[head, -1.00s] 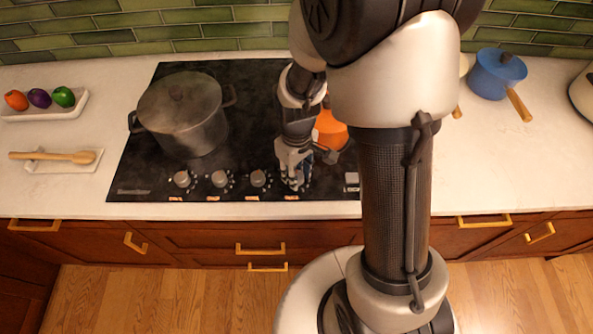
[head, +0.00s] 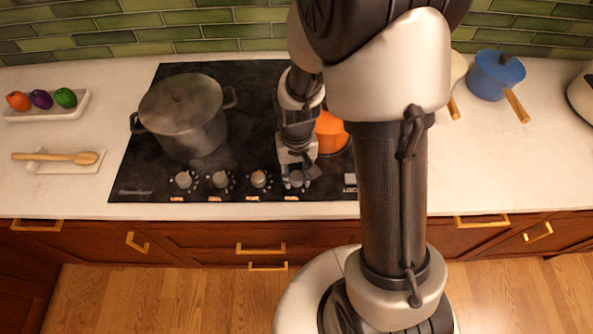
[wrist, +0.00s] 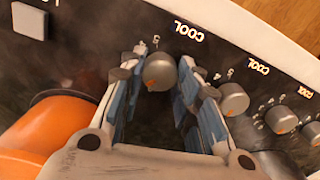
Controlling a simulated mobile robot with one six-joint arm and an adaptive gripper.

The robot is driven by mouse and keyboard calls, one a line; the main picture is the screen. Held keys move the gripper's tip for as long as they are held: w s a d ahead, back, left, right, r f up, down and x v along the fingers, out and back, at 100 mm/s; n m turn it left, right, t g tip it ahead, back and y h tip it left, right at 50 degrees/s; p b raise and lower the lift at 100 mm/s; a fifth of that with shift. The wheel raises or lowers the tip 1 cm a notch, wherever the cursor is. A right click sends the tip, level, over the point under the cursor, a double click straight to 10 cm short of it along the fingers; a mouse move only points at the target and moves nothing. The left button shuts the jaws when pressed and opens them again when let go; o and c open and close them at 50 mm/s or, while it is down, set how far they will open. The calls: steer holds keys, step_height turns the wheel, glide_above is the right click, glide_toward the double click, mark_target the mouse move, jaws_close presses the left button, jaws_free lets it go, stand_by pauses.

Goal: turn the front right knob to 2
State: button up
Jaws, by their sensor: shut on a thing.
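The rightmost knob of the front row (wrist: 160,72) is a grey round dial with an orange mark, between my fingers in the wrist view. The mark points toward the lower left of that picture. A small digit shows beside the knob and a printed label above it, both turned over. My gripper (head: 297,180) is shut on this knob at the front of the black cooktop (head: 255,110). It also shows in the wrist view (wrist: 154,85), with blue pads on both sides of the knob. In the head view the gripper mostly hides the knob.
Other knobs (head: 221,180) stand in a row to the left. A lidded grey pot (head: 183,120) sits at the cooktop's left. An orange pot (head: 331,133) is close behind my gripper, partly hidden by my arm. A pale square button (wrist: 30,21) lies beside the knobs.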

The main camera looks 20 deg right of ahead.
mark_target(297, 176)
steer(key=m, duration=0.4)
steer(key=shift+m, duration=0.4)
stand_by(0.4)
steer(key=o, duration=1.1)
step_height(297, 176, up, 12)
stand_by(0.4)
